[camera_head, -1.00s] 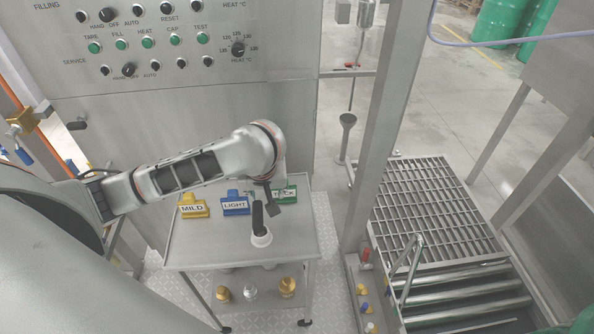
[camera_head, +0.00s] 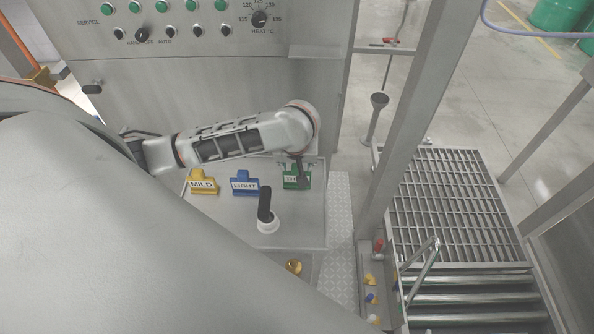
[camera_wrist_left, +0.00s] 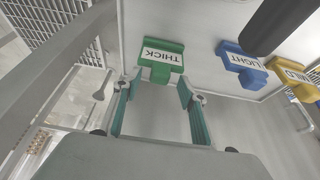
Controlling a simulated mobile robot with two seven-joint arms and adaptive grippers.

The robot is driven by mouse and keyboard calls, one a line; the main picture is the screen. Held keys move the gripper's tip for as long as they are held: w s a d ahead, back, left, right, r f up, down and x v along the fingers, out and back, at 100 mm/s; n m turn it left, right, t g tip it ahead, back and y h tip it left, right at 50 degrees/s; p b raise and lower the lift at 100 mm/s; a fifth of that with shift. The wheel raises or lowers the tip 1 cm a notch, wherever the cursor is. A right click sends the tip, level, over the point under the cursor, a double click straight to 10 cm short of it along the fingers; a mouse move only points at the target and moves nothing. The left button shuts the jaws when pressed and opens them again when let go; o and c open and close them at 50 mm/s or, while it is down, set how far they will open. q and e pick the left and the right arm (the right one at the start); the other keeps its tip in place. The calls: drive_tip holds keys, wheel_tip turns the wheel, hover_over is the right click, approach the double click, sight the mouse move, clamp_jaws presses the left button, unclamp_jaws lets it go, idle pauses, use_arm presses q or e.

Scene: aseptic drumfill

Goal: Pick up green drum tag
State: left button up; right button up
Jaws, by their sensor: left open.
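The green drum tag (camera_head: 291,181), labelled THICK, sits on the steel table (camera_head: 310,228), at the right of the row of tags. In the left wrist view the green tag (camera_wrist_left: 161,58) lies just beyond the fingertips, roughly between their lines. My left gripper (camera_head: 302,172) is over the green tag in the head view and partly covers its label. Its two fingers (camera_wrist_left: 158,85) stand apart with nothing between them. I cannot tell whether a finger touches the tag. My right gripper is not in view.
A blue LIGHT tag (camera_head: 244,184) and a yellow MILD tag (camera_head: 201,182) stand to the left of the green one. A black-handled tool with a white base (camera_head: 267,224) stands in front. A control panel (camera_head: 200,75) rises behind, and a steel post (camera_head: 412,120) stands right.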

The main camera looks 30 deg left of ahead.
use_arm(q)
drive_tip(key=shift+w+a+f, duration=0.15)
drive_tip(key=shift+w+f, duration=0.1)
drive_tip(key=shift+f, duration=0.35)
clamp_jaws()
drive_tip(key=shift+r, duration=0.15)
